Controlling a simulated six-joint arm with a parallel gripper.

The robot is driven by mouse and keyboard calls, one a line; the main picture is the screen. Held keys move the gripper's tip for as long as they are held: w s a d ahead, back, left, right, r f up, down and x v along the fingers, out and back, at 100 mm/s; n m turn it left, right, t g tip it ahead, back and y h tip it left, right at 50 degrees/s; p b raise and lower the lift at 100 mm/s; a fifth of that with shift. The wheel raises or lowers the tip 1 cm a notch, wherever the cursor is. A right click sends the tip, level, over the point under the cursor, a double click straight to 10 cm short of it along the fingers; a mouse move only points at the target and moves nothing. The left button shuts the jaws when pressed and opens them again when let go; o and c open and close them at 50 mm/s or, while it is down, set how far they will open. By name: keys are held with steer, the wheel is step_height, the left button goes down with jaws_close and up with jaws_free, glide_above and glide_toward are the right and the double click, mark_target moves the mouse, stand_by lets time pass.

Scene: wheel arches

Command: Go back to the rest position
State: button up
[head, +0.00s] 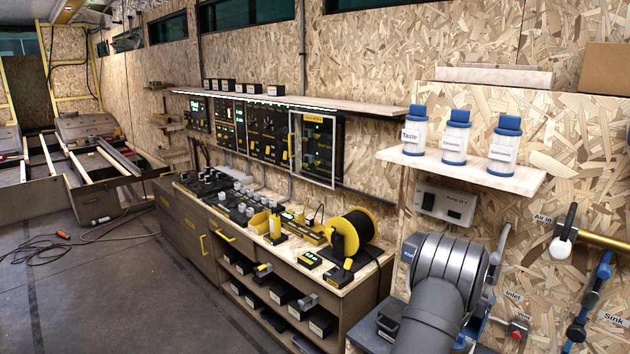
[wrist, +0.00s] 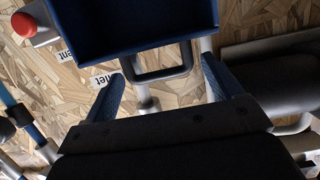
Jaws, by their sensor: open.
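My gripper (wrist: 163,68) shows in the wrist view, with its two blue fingers spread apart and nothing gripped between them. A dark U-shaped handle (wrist: 165,74) shows in the gap between the fingers, below a blue box-like part (wrist: 135,28). I cannot tell how far the handle is from the fingers. In the head view my grey arm fills the lower right in front of the wooden wall (head: 560,190), and hides the gripper's fingers.
A shelf (head: 400,157) with three blue-capped bottles (head: 455,137) is above my arm. Right of it are an air-in valve (head: 563,240), a red knob (head: 516,335), also in the wrist view (wrist: 23,25), and a blue sink pipe (head: 590,300). A cable reel (head: 352,230) stands on the bench leftward.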

steer(key=shift+x, duration=1.05)
steer(key=v, duration=1.7)
steer(key=x, duration=1.6)
steer(key=shift+w+d, duration=0.25)
steer(key=shift+v, duration=1)
steer(key=shift+s+a+t+h, duration=0.45)
steer(key=shift+s+t+h, duration=0.05)
steer(key=s+a+f, duration=0.3)
steer(key=s+a, duration=0.5)
steer(key=shift+s+a+f, duration=0.25)
steer(key=shift+a, duration=0.05)
